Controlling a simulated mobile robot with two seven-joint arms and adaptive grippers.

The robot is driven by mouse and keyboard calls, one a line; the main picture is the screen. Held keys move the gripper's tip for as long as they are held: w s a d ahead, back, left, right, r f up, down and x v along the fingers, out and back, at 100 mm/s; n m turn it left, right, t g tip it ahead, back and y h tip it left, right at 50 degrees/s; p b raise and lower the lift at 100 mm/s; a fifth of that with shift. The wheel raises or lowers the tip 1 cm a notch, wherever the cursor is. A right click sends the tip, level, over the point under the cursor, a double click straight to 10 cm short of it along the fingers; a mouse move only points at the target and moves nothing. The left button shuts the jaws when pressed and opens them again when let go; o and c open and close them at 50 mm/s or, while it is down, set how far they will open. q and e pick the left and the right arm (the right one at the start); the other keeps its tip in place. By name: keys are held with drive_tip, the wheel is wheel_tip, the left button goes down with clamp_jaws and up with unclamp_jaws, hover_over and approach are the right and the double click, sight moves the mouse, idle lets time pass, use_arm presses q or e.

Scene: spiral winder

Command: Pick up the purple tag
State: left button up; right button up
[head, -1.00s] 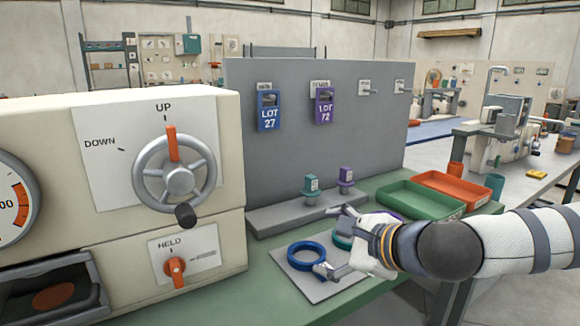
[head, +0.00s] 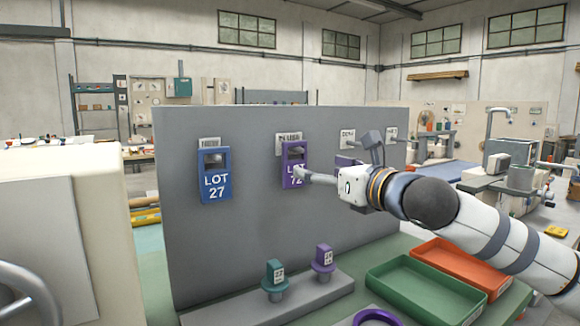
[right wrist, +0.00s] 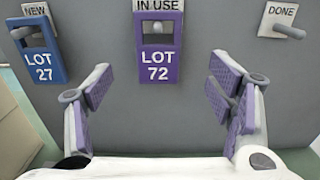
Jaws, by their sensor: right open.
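The purple tag (head: 290,163), marked LOT 72, hangs on a peg under the IN USE label on the grey upright panel. In the right wrist view the purple tag (right wrist: 159,70) is upright near the top middle. My right gripper (head: 325,168) is in front of the panel, just right of the tag in the head view. One finger overlaps the tag's lower right there. In the right wrist view its purple-padded fingers (right wrist: 160,85) are spread wide, one on each side of the tag, with gaps to it. My left gripper is not in view.
A blue LOT 27 tag (head: 215,187) hangs left on the panel (head: 240,240). The DONE peg (right wrist: 288,31) to the right is bare. Teal (head: 275,273) and purple (head: 322,258) tagged pieces stand below on a ledge. Green (head: 415,292) and orange (head: 465,265) trays lie at right.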

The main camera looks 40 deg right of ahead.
sight(295, 165)
drive_tip(key=w+f, duration=0.1)
drive_tip(key=w, duration=0.7)
drive_tip(key=shift+w+d, duration=0.2)
drive_tip(key=shift+d, duration=0.1)
drive_tip(key=c, duration=1.2)
